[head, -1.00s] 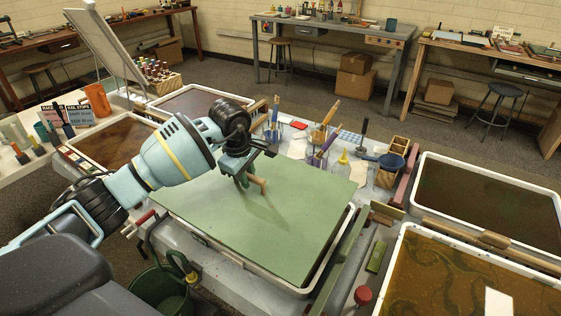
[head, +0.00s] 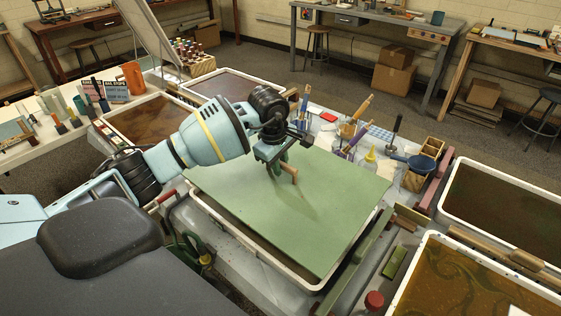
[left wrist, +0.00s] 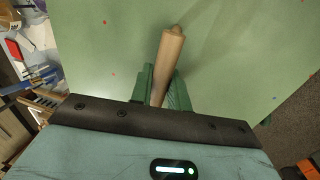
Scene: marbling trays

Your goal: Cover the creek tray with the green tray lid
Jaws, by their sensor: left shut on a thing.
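The green tray lid (head: 345,190) is a flat board with a wooden handle (head: 292,174), lying level over a white-rimmed tray (head: 238,238). My left gripper (head: 282,167) is shut on the handle from above. In the left wrist view, the green fingers (left wrist: 160,86) flank the handle (left wrist: 171,52), with the lid (left wrist: 105,50) behind it. Dark strips inside the tray show along the lid's front-left and right edges. I cannot tell whether the lid touches the rim. My right gripper is out of view.
Brushes in holders (head: 352,130) and a blue ladle (head: 420,162) stand behind the lid. A swirled amber tray (head: 425,250) and a dark tray (head: 440,205) lie to the right. Two more trays lie at the back left. A red-topped knob (head: 374,300) is near the front.

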